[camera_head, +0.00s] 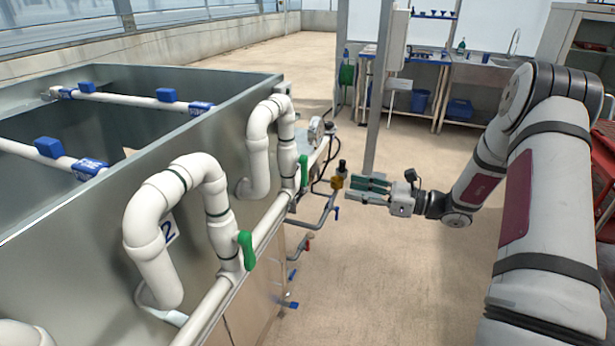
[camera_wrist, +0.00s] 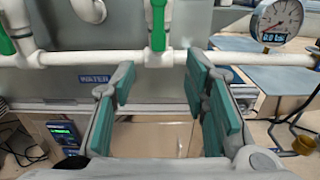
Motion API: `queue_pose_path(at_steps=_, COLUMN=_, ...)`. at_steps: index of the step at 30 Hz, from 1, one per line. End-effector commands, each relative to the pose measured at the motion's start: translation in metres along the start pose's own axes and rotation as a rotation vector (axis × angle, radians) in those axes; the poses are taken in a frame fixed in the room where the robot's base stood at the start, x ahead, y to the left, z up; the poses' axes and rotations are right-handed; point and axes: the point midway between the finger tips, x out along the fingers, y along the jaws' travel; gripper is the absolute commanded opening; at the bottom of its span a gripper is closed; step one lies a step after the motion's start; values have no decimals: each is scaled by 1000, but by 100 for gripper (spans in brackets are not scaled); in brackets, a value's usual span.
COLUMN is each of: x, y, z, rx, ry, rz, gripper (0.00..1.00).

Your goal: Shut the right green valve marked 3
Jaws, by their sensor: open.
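Two green valve handles show in the head view. The far one, to the right (camera_head: 303,171), is on the white pipe below the far bend; the nearer one (camera_head: 245,250) is beside a tag reading 2. No number 3 is readable. In the wrist view a green handle (camera_wrist: 158,24) stands upright near the middle, above the white pipe, and another (camera_wrist: 4,36) is at the left edge. My gripper (camera_head: 365,186), with teal finger pads, is open and empty, to the right of the far valve and apart from it. In the wrist view my gripper (camera_wrist: 161,82) is below the middle handle.
A large metal tank (camera_head: 60,240) fills the left, with white pipes along its side. A pressure gauge (camera_wrist: 278,18) is at the upper right of the wrist view. A grey post (camera_head: 380,90) stands behind my gripper. Open floor (camera_head: 390,270) lies right of the tank.

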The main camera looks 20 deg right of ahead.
Motion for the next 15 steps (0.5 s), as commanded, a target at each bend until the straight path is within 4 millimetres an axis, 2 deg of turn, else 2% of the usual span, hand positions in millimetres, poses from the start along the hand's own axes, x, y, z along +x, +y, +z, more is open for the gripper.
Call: queue_pose_path(at_steps=15, x=95, y=3, z=1, rx=-2, ry=2, rz=8, gripper=41)
